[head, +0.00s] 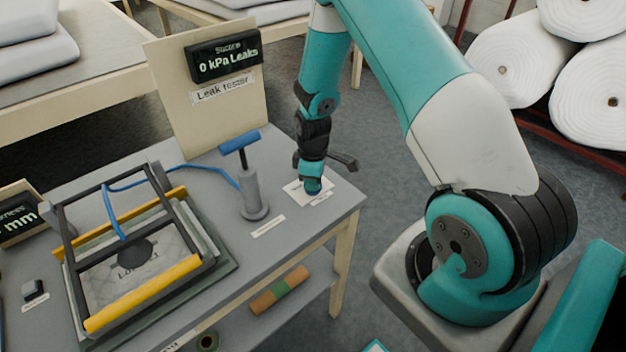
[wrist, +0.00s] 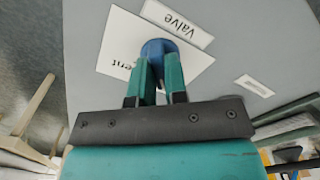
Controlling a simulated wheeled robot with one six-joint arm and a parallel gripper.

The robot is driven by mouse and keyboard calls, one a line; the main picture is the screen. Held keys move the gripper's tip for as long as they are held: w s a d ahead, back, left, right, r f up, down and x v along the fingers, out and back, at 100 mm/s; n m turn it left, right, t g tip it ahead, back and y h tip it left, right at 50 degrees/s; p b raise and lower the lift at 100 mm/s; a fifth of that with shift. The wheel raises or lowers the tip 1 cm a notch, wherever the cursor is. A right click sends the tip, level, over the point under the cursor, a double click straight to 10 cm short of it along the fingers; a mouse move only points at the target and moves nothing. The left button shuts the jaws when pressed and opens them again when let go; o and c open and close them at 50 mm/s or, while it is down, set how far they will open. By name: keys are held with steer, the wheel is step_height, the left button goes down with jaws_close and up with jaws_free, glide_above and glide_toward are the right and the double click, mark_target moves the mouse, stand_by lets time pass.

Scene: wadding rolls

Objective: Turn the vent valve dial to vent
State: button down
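The vent valve dial (wrist: 158,48) is a round blue knob on a white card. In the wrist view the card reads "ent", its start hidden by my finger, and a "Valve" label (wrist: 178,24) lies beyond the dial. In the head view the dial (head: 313,187) is mostly covered by my gripper (head: 313,178), which points down at it. In the wrist view my gripper (wrist: 159,72) has its two green fingers at the dial's near side, a narrow gap apart, with blue showing between them. Whether they press on the dial, I cannot tell.
A leak tester board (head: 205,110) has a display (head: 224,56) reading "0 kPa Leaks". A hand pump (head: 250,190) with a blue handle stands left of my gripper. A framed fixture (head: 135,255) with yellow bars fills the table's left. The table's right edge is close.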

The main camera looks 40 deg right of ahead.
steer(key=shift+m, duration=0.4)
steer(key=m+b, duration=0.1)
steer(key=m, duration=0.2)
steer(key=m+b, duration=0.1)
steer(key=m, duration=0.3)
steer(key=shift+m, duration=0.3)
steer(key=m, duration=0.3)
steer(key=shift+m+b, duration=0.3)
steer(key=shift+w+d+r+m, duration=0.1)
steer(key=shift+m, duration=1.8)
steer(key=c, duration=1.1)
jaws_free()
steer(key=shift+c, duration=0.2)
